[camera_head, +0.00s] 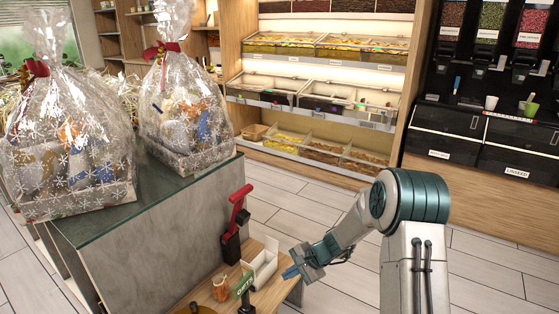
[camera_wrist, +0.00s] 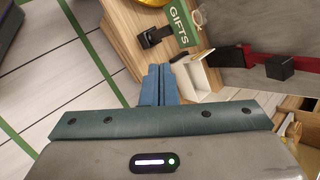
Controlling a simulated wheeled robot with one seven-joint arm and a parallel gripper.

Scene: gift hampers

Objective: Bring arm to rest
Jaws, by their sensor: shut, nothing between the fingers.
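My gripper (camera_head: 290,272) is shut and empty. It hangs over the right edge of a low wooden table (camera_head: 272,294), just right of an open white box (camera_head: 262,265). In the wrist view its two blue fingers (camera_wrist: 158,84) are together, beside the white box (camera_wrist: 195,78), with nothing held between them. My arm reaches in from the right, bent at the elbow.
A green GIFTS sign (camera_wrist: 179,22), a jar (camera_head: 221,288) and a red-and-black device (camera_head: 236,225) stand on the table. A grey counter (camera_head: 160,225) to the left bears two wrapped hampers (camera_head: 70,165) (camera_head: 186,125). Open tiled floor (camera_head: 485,270) lies to the right.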

